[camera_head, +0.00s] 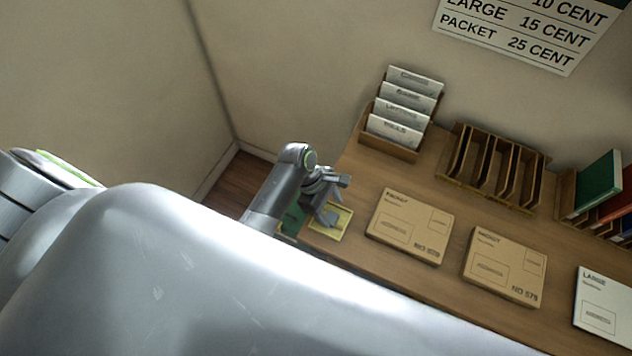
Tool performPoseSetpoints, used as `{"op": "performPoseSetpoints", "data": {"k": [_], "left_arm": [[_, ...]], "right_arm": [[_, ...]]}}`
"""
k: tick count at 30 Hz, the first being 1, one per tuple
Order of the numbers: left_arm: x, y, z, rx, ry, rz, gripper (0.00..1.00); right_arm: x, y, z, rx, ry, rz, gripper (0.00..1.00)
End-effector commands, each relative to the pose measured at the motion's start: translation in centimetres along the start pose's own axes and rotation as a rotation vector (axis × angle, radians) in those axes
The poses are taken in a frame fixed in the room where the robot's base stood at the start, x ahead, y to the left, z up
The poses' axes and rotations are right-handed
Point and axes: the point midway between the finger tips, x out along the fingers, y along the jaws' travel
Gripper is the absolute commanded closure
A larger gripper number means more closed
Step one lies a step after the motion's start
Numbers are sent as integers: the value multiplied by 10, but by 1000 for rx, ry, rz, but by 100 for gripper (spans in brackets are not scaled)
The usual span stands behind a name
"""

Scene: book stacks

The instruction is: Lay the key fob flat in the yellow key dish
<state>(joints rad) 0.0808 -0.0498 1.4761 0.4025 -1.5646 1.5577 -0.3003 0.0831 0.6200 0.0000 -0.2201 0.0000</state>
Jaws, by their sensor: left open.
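The yellow key dish (341,231) sits at the left end of the wooden desk, near its corner. My left gripper (337,198) is above the dish in the picture and covers part of it. Its two grey fingers are apart, and I see nothing clearly held between them. I cannot make out the key fob; it may be hidden behind the gripper or too small to tell. I cannot tell whether the gripper touches the dish. My right gripper is not in view.
Two brown packets (410,226) (504,265) and a white large envelope (603,305) lie on the desk (455,208). Behind them stand a holder with several envelopes (388,148), an empty slotted wooden rack (491,178) and books (598,183). A wall is beyond.

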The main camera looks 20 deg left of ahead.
Motion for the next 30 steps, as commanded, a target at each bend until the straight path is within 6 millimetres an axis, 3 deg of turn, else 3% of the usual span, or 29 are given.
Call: {"op": "performPoseSetpoints", "data": {"k": [18,24,30], "left_arm": [[-130,0,-2,4,5,4,39],[-154,0,-1,1,3,1,39],[-160,0,0,0,1,-1,39]], "right_arm": [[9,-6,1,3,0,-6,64],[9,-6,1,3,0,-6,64],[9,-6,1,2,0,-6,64]]}}
